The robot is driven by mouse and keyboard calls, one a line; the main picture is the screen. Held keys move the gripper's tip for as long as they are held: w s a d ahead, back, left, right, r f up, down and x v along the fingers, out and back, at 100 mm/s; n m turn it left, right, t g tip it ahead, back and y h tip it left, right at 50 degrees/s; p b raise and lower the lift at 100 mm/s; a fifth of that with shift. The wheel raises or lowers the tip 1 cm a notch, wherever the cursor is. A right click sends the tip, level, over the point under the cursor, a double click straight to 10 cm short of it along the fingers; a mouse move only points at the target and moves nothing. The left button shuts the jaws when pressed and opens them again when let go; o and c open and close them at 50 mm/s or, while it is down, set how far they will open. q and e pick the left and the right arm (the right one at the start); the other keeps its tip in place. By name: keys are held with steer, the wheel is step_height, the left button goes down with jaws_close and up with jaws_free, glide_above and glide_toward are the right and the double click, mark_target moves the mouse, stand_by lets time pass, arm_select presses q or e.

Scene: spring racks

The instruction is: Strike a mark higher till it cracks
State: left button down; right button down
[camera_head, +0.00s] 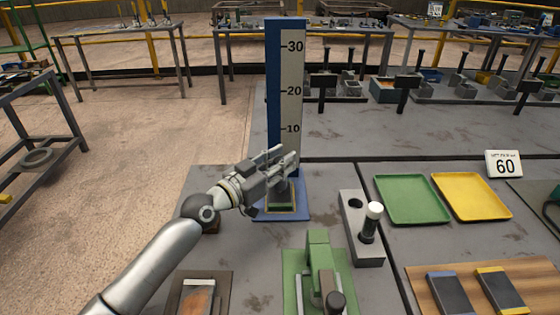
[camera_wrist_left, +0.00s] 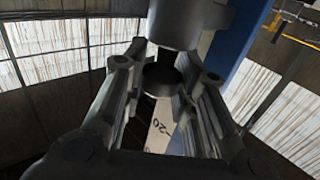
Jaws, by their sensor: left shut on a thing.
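A blue post (camera_head: 273,75) with a pale scale (camera_head: 292,70) marked 10, 20 and 30 stands upright on a blue base (camera_head: 265,212). My left gripper (camera_head: 288,158) is at the post's lower part, just below the 10 in the picture. It is shut on a dark round knob (camera_wrist_left: 162,80), seen between its fingers in the left wrist view. A thick grey cylinder (camera_wrist_left: 190,22) is beyond the knob; whether they are joined is unclear. My right gripper is not in view.
A green press-like tool (camera_head: 318,255) stands in front. A grey holder (camera_head: 352,215) with a white-topped black peg (camera_head: 372,222) is to its right. A wooden board (camera_head: 455,275) holds two dark plates.

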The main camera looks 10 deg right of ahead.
arm_select(q)
step_height(320, 180, up, 30)
steer(key=p, duration=1.6)
steer(key=shift+f, duration=0.1)
steer(key=c, duration=1.2)
jaws_free()
steer(key=shift+o, duration=0.2)
steer(key=v, duration=1.2)
